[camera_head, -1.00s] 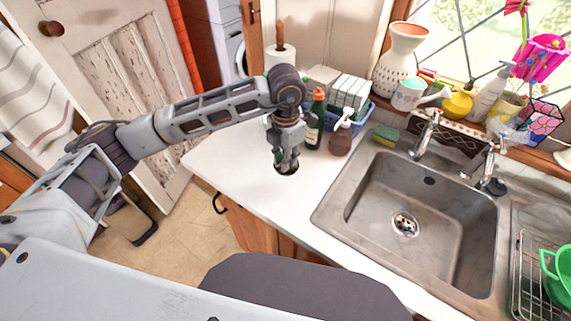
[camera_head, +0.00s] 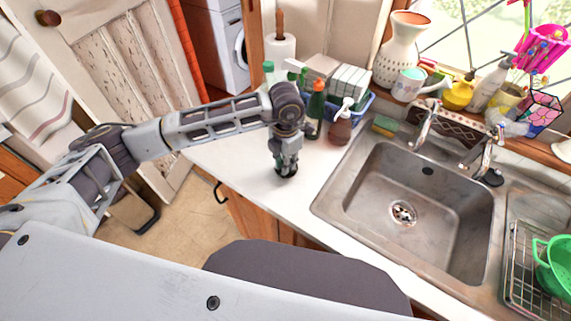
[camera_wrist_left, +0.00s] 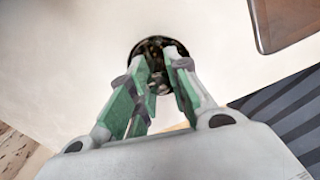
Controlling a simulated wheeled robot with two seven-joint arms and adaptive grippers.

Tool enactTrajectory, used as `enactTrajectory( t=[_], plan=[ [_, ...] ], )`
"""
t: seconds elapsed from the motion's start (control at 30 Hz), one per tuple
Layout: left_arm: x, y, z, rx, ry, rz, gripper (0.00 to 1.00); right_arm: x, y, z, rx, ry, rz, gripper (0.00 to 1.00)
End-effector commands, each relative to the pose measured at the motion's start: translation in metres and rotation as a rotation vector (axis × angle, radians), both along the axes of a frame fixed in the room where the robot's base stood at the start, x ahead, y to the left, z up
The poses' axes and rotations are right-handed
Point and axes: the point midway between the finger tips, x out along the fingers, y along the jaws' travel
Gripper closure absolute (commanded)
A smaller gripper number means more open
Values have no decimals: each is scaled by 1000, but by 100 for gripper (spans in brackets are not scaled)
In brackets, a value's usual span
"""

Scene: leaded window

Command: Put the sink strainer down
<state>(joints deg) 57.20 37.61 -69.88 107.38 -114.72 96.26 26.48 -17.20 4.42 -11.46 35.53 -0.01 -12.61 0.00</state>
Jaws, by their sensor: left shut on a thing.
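The sink strainer (camera_wrist_left: 158,44) is a dark, round, shallow piece. In the left wrist view it sits at the fingertips, partly hidden by them. In the head view the strainer (camera_head: 287,174) shows as a small dark shape under my left gripper (camera_head: 286,163), over the white counter left of the sink. My left gripper (camera_wrist_left: 160,62) points down and is shut on the strainer. The strainer is at or very close to the counter surface; I cannot tell if it touches. My right gripper is not in view.
The metal sink (camera_head: 418,210) with its drain (camera_head: 403,212) lies to the right. The white counter (camera_head: 245,165) is clear around the gripper.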

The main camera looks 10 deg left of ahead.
Motion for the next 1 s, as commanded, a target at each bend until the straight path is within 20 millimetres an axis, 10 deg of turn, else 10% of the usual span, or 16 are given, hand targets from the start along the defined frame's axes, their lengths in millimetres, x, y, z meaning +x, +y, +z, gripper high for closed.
enactTrajectory(
  t=[0.67, 0.7, 0.8, 1.0],
  plan=[
    [0, 0, -20, -1, -1, 1, 100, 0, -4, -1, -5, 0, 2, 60],
    [0, 0, -19, 0, 0, 1, 78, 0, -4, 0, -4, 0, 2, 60],
    [0, 0, -19, 0, 0, 1, 65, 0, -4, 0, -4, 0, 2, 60],
    [0, 0, -19, 0, 0, 1, 60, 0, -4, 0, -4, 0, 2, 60]
  ],
)
